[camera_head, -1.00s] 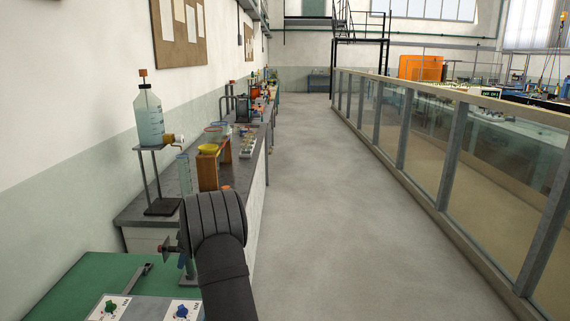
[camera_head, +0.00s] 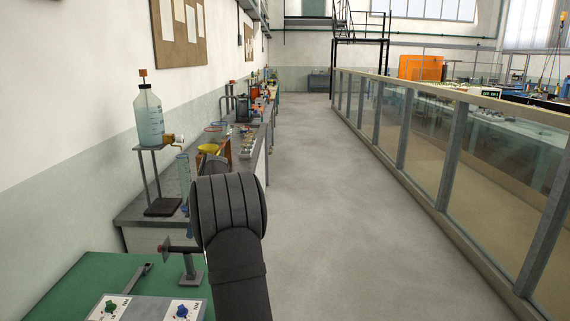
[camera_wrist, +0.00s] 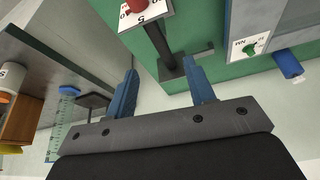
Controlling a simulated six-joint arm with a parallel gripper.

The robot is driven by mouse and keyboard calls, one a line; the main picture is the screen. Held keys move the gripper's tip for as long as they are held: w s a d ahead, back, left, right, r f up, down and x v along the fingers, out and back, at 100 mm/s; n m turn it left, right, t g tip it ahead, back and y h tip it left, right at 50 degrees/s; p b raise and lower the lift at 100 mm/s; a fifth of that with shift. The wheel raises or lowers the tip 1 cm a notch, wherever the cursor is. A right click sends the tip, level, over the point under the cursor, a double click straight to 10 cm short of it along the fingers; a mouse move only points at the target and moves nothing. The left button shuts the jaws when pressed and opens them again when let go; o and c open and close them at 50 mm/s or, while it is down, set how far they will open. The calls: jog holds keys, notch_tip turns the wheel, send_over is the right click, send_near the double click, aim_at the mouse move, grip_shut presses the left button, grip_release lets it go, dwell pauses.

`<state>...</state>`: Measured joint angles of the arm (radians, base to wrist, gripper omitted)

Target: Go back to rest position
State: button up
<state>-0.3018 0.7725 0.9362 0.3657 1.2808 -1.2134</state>
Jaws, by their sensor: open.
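My gripper (camera_wrist: 163,95) shows in the wrist view with its two blue fingers apart and nothing between them. It is in the air near the edge of a green-topped bench (camera_wrist: 188,68). In the head view my dark arm hides the gripper itself. The arm stands in front of the side bench, just right of the green bench top (camera_head: 85,272).
A bottle (camera_head: 149,117) stands on a raised stand at left. A side bench with glassware and a yellow bowl (camera_head: 209,149) runs along the wall. Knobs (camera_head: 182,311) sit on the green bench. The floor (camera_head: 330,220) is clear up to the glass flume (camera_head: 425,130).

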aim_at(187, 252)
jog(key=x, duration=1.3)
jog(key=shift+a+f, duration=0.15)
jog(key=shift+f, duration=0.05)
notch_tip(187, 252, up, 4)
jog(key=shift+r, duration=0.9)
notch_tip(187, 252, down, 6)
jog(key=v, duration=1.5)
jog(key=shift+r, duration=0.35)
